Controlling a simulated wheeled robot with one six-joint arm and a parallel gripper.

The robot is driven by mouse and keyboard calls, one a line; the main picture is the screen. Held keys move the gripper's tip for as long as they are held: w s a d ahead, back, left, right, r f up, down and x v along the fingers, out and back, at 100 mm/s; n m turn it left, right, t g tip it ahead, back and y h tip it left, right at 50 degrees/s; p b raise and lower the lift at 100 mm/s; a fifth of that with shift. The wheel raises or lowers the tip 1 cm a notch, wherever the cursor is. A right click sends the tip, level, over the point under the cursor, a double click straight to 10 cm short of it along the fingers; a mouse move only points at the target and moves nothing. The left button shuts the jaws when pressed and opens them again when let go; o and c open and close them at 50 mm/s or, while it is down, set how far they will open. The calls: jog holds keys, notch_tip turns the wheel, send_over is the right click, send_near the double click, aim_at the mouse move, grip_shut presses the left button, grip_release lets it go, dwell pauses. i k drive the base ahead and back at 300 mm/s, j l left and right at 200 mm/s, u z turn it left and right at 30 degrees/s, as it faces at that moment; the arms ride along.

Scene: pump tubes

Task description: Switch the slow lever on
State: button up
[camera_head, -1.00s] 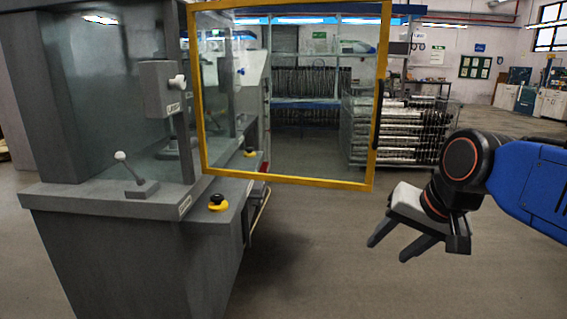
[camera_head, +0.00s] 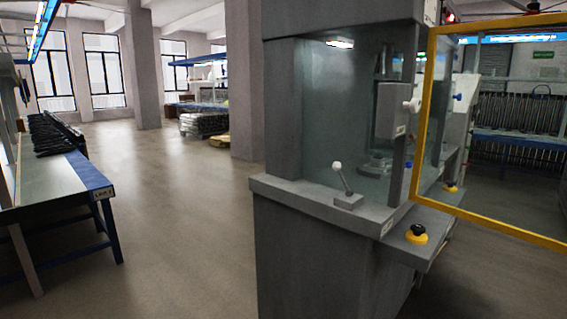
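A grey machine (camera_head: 330,240) stands right of centre. A small lever (camera_head: 345,182) with a white ball knob rises from a grey base on the machine's front ledge and tilts to the left. A second white knob (camera_head: 411,105) sticks out from a grey box (camera_head: 389,112) higher up on the machine. The small labels are too blurred to read, so I cannot tell which one is the slow lever. My gripper is not in view.
A yellow-framed clear door (camera_head: 490,223) stands open at the right. A black-and-yellow button (camera_head: 417,233) sits on a low shelf beside the ledge. A workbench (camera_head: 60,185) stands at the left. The floor between bench and machine is clear.

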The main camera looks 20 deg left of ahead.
aim_at(337, 165)
jog(key=i+j+u, duration=0.1)
jog(key=u, duration=0.2)
jog(key=i+j+u, duration=0.1)
jog(key=u, duration=0.2)
jog(key=k+l+u, duration=0.25)
jog(key=k, duration=0.2)
